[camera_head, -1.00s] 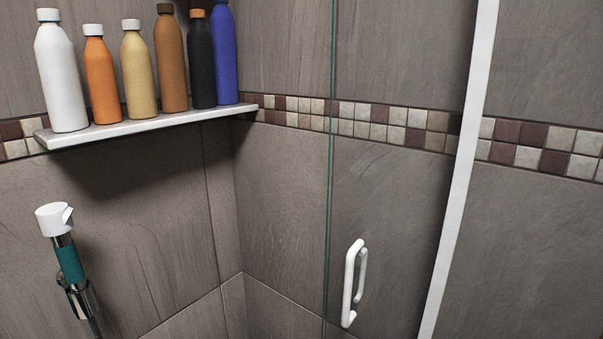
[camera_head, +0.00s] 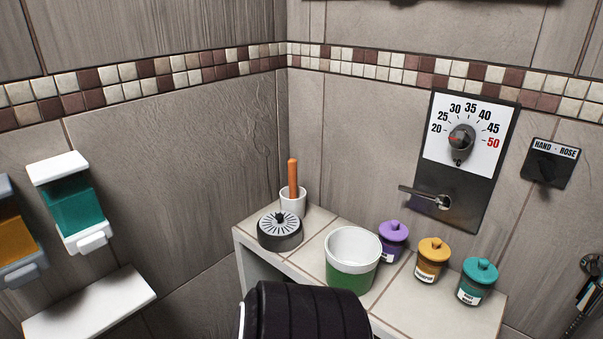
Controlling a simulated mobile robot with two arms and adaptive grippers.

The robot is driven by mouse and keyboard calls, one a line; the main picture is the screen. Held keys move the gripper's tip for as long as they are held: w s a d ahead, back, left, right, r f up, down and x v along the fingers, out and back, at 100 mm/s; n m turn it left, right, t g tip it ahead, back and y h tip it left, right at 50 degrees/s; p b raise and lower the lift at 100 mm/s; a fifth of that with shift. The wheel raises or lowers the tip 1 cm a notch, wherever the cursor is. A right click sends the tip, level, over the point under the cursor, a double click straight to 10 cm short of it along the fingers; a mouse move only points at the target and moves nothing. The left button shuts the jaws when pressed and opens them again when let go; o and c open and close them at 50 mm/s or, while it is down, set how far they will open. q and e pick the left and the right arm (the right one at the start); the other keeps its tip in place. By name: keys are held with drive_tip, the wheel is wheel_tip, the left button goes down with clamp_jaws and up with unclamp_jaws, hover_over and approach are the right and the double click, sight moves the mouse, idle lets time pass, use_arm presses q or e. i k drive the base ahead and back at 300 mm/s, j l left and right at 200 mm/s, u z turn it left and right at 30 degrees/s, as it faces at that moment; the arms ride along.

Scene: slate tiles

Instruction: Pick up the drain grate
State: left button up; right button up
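A round dark grey piece with a pale, radially slotted top and a small black knob stands on the tiled bench; it looks like the drain grate (camera_head: 280,230). It sits at the bench's left end, in front of a white cup (camera_head: 293,203) with an orange handle upright in it. Neither of my grippers shows in the head view. A black ribbed shape at the bottom middle covers part of the bench front.
The tiled bench (camera_head: 318,246) also holds a white and green tub (camera_head: 351,262) and purple (camera_head: 392,240), yellow (camera_head: 432,259) and teal (camera_head: 478,281) lidded jars. A temperature dial panel (camera_head: 462,150) with a lever is above. Dispensers (camera_head: 72,205) and a white ledge (camera_head: 90,305) are at left.

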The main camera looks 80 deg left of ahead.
sight(278, 231)
drive_tip(key=u, duration=2.85)
drive_tip(key=k+j+u, duration=0.25)
drive_tip(key=u, duration=0.15)
drive_tip(key=k+j+u, duration=0.4)
